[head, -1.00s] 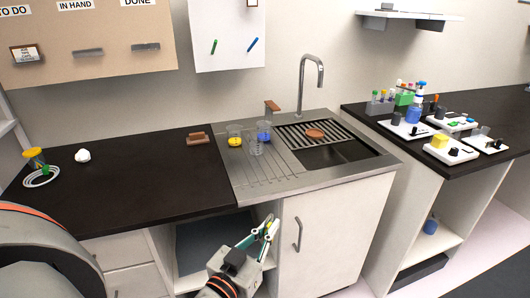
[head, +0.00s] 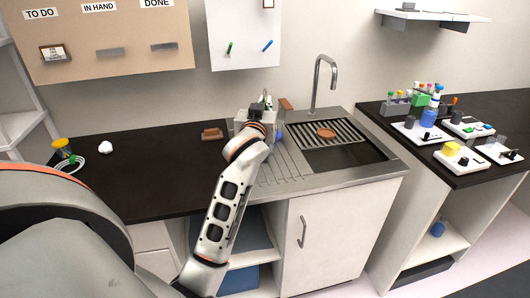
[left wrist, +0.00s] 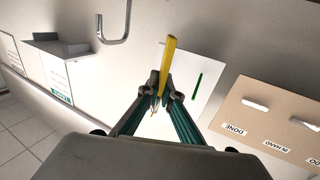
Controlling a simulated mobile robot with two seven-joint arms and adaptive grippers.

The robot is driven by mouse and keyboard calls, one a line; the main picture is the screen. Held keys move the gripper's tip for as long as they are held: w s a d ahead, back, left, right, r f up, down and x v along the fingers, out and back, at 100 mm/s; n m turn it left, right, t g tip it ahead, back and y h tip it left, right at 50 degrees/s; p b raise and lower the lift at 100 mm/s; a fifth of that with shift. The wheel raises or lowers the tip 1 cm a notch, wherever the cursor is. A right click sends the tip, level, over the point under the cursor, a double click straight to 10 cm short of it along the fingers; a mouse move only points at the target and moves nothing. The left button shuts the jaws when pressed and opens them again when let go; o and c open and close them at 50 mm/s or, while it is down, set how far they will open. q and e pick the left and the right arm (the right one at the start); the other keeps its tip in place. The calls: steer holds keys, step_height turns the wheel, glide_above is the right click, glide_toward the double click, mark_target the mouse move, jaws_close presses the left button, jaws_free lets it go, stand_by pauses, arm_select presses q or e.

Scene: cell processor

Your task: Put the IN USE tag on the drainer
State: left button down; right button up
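My left gripper (head: 264,100) is raised over the back of the counter, left of the sink, and points toward the wall. In the left wrist view its fingertips (left wrist: 160,92) are closed on a thin yellow piece (left wrist: 170,62), seen nearly edge-on. It looks like a tag, but no lettering can be read. The grooved draining surface (head: 285,178) lies left of the basin. A dark slatted rack (head: 350,152) spans the back of the sink, with a round brown piece (head: 326,133) on it. My right gripper is not in view.
Beakers behind my left gripper are mostly hidden; some blue (head: 280,133) shows. A tall tap (head: 318,85) stands behind the sink. A brown block (head: 212,134) sits on the dark counter (head: 150,180). The right bench holds several small devices and a tube rack (head: 396,108).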

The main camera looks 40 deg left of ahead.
arm_select(q)
step_height(320, 180, down, 18)
steer(key=b, duration=0.3)
steer(key=shift+f, duration=0.65)
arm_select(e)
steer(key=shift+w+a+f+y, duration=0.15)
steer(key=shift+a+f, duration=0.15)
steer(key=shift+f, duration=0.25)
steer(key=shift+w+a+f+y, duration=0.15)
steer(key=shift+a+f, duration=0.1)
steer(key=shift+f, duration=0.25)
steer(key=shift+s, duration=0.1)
arm_select(q)
steer(key=shift+f, duration=0.15)
steer(key=c, duration=2.3)
jaws_free()
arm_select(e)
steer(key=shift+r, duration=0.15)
